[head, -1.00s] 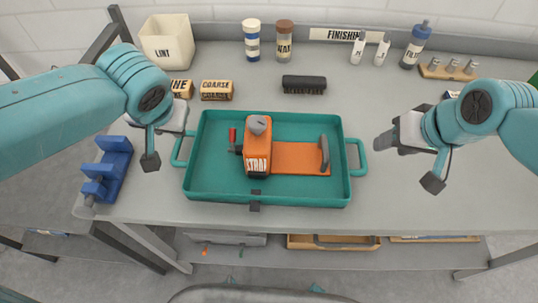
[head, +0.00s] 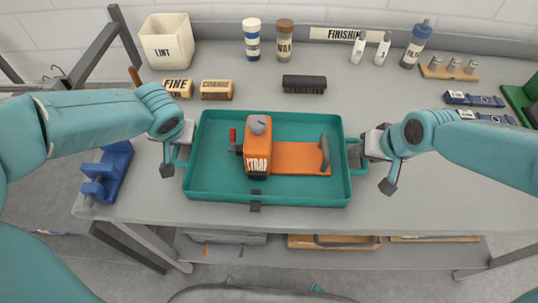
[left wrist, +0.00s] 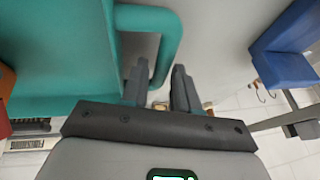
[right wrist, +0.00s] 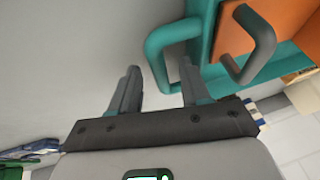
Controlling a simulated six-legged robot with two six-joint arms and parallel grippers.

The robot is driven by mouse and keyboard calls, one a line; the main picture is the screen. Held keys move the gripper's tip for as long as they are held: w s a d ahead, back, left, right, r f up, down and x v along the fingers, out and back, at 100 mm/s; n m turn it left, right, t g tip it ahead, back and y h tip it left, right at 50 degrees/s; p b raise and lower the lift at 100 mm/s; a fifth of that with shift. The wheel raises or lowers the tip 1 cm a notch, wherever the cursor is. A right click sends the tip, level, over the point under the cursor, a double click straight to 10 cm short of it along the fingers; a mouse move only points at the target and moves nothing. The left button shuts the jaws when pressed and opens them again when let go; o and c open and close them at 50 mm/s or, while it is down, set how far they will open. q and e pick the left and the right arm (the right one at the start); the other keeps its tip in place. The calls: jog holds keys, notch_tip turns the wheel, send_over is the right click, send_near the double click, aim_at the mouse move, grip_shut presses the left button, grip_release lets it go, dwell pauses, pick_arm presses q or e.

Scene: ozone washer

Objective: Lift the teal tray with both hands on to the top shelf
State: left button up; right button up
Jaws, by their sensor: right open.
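The teal tray (head: 220,193) lies on the grey workbench, with an orange strapping tool (head: 257,150) in it. In the head view my left gripper (head: 178,158) is at the tray's left handle. In the left wrist view its fingers (left wrist: 160,88) are fairly close together, on either side of the left handle's bar (left wrist: 168,50); whether they press on it is unclear. My right gripper (head: 364,150) is at the right handle. In the right wrist view its open fingers (right wrist: 158,90) stand either side of the right handle's bar (right wrist: 154,58). No top shelf is clearly identifiable.
A blue holder (head: 108,172) stands left of the tray. Behind are a lint bin (head: 168,42), FINE (head: 178,88) and COARSE (head: 216,90) blocks and a dark brush (head: 304,84). A dark metal frame (head: 88,55) rises at left. A lower shelf (head: 270,258) runs beneath the bench.

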pick_arm(q)
jog(key=c, duration=0.4)
pick_arm(e)
jog(key=c, duration=0.4)
pick_arm(q)
grip_shut()
pick_arm(e)
grip_shut()
jog(key=shift+r, duration=0.1)
